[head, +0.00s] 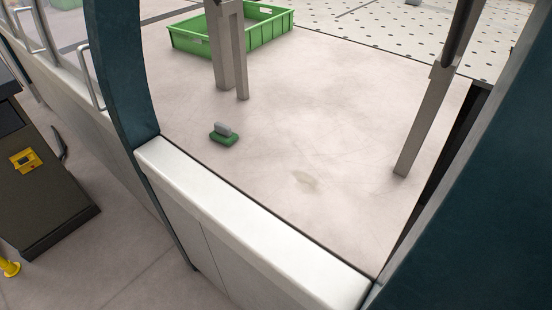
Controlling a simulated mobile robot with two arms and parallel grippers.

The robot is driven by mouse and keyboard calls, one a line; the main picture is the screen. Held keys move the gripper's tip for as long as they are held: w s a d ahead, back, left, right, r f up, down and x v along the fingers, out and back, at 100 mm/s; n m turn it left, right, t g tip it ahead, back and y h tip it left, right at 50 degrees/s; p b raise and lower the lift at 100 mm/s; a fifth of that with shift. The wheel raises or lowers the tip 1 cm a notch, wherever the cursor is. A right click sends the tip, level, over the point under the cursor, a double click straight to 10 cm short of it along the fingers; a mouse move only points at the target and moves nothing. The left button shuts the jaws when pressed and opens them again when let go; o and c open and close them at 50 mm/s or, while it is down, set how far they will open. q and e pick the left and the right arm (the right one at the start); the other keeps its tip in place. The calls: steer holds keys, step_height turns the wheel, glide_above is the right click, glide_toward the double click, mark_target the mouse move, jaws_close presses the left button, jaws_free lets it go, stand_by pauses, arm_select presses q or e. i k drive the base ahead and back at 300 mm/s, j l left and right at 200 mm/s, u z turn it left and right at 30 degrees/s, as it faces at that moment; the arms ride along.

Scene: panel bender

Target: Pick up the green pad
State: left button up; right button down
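The green pad (224,139) lies flat on the pale floor panel inside the machine frame, left of the middle in the head view. It is a small dark green block with a grey grip piece (222,128) on top. Nothing touches it from above, and it is fully visible.
A green crate (270,33) stands behind the pad. A white ledge (250,235) and dark teal frame columns (122,70) border the front. The panel around the pad is clear.

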mark_target(222, 133)
steer(key=j+z, duration=0.5)
steer(key=j, duration=0.25)
steer(key=k+j+z, duration=0.1)
steer(key=j+z, duration=0.35)
steer(key=j, duration=0.3)
